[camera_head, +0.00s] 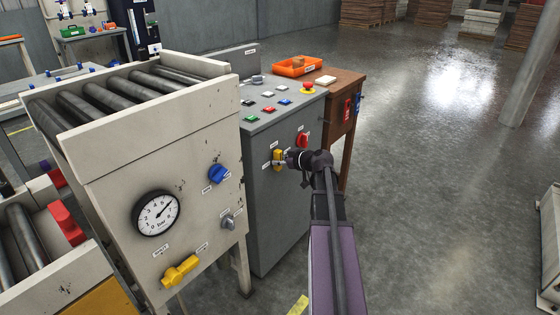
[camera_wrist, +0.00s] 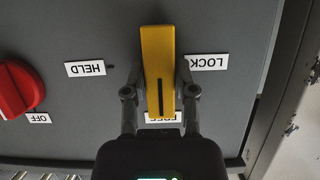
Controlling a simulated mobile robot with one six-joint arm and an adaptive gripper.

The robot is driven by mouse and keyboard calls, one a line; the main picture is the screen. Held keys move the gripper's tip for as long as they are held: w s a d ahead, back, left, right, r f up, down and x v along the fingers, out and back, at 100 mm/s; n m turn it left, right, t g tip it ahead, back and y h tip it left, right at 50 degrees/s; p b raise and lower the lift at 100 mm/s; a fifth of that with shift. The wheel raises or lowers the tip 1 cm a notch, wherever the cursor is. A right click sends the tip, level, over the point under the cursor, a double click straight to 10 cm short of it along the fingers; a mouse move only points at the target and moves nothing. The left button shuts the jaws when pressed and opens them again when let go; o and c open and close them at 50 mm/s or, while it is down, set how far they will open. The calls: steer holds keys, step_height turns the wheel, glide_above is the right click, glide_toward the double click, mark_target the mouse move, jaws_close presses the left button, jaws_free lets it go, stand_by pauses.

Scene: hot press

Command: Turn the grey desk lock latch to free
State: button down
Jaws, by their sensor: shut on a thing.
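The lock latch, a yellow bar handle (camera_head: 277,154), is on the front of the grey desk (camera_head: 262,215). In the wrist view the yellow latch (camera_wrist: 158,45) stands nearly vertical. The dark line on its lower half points toward a label at the bottom, mostly hidden, that seems to read FREE (camera_wrist: 152,117). An upside-down LOCK label (camera_wrist: 207,62) is to its right and a HELD label (camera_wrist: 85,68) to its left. My gripper (camera_wrist: 160,78) is shut on the latch, one finger on each side. It also shows at the desk front in the head view (camera_head: 284,159).
A red knob (camera_head: 302,139) is close beside the latch; it also shows with an OFF label in the wrist view (camera_wrist: 16,88). A cream roller machine with a gauge (camera_head: 156,213) stands left. A wooden table (camera_head: 342,95) adjoins behind. Open floor (camera_head: 440,190) lies right.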

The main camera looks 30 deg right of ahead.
stand_by(0.4)
steer(key=shift+c, duration=2.1)
jaws_free()
